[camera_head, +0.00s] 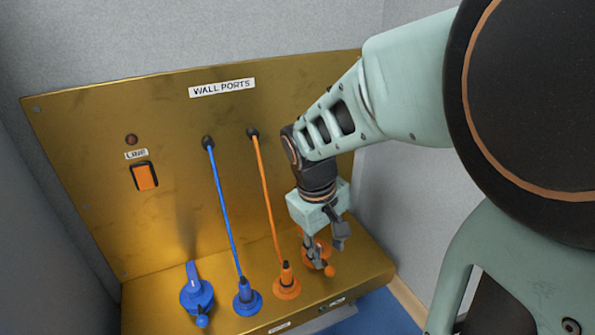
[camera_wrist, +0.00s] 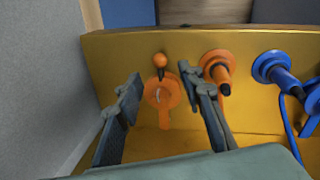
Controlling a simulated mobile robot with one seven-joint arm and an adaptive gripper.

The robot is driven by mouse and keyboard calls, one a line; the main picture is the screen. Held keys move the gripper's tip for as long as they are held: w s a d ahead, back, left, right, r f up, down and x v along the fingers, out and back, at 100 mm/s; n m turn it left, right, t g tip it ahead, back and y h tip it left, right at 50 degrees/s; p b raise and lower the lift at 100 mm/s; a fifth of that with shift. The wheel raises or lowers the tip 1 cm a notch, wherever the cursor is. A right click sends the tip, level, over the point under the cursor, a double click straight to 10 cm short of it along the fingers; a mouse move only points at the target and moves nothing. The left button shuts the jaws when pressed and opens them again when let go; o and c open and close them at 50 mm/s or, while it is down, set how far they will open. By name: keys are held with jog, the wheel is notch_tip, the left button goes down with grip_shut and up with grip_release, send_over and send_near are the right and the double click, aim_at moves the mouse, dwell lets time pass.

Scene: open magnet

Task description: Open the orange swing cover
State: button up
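The orange swing cover (camera_head: 307,254) sits at the right end of the gold ledge, partly hidden by my gripper (camera_head: 329,248). In the wrist view the cover (camera_wrist: 163,95) is a round orange piece with a tab and a small round orange knob (camera_wrist: 159,60). My gripper (camera_wrist: 163,84) is open. Its two dark fingers stand on either side of the cover in the wrist view, with nothing held between them. I cannot tell whether a finger touches the cover.
An orange plug with cable (camera_head: 286,282) stands close beside the cover. Further left are a blue plug with cable (camera_head: 246,298) and a blue swing cover (camera_head: 196,293). The gold back panel (camera_head: 110,210) carries an orange switch (camera_head: 145,177). A grey wall (camera_wrist: 45,100) is close on the other side.

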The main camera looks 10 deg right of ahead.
aim_at(330, 268)
jog(key=f+b, duration=0.1)
jog(key=f, duration=0.1)
jog(key=d+f+b, duration=0.1)
jog(key=f+b, duration=0.1)
jog(key=f, duration=0.1)
jog(key=w+f+b, duration=0.1)
jog(key=f+b, duration=0.1)
jog(key=shift+d+f, duration=0.15)
jog(key=shift+f, duration=0.05)
jog(key=shift+c, duration=0.4)
grip_shut()
